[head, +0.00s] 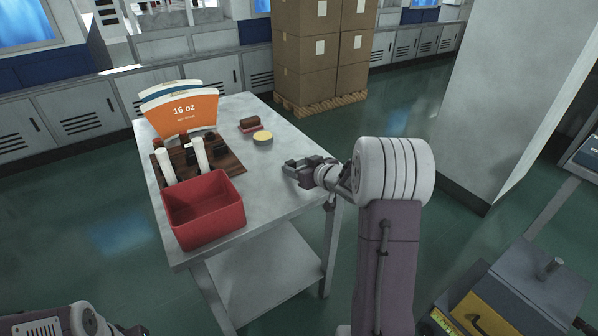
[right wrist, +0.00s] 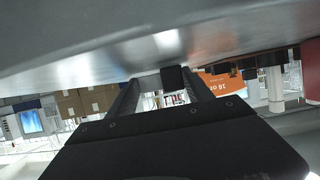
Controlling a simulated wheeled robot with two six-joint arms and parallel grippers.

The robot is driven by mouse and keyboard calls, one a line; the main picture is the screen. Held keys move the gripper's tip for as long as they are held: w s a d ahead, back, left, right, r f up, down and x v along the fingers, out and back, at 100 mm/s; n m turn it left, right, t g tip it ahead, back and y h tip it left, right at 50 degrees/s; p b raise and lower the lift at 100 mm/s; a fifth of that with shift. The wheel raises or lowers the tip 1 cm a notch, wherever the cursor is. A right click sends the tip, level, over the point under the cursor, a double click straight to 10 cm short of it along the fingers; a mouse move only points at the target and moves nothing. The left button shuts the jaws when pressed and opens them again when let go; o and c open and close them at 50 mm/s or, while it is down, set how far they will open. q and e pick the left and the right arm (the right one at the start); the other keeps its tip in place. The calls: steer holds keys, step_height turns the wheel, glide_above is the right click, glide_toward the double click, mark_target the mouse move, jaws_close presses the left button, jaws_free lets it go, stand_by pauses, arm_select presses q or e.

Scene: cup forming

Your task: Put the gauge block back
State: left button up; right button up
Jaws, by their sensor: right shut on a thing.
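My right gripper (head: 291,168) is over the right part of the grey table (head: 262,185), its fingers pointing left. In the right wrist view its two fingers are shut on a small dark block (right wrist: 173,78), which I take for the gauge block. In the head view the block is too small to make out between the fingers. A dark wooden rack (head: 228,164) with two white cylinders and several dark pieces stands to the left, apart from the gripper. Part of my left arm shows at the bottom left, but its gripper does not.
A red bin (head: 203,212) stands at the table's front left. Orange cup blanks (head: 184,110) stand behind the rack. A round tin (head: 263,138) and a brown-topped block (head: 250,125) lie near the table's middle. Bare tabletop lies between bin and gripper.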

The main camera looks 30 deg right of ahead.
steer(key=shift+f, duration=0.1)
steer(key=o, duration=1.5)
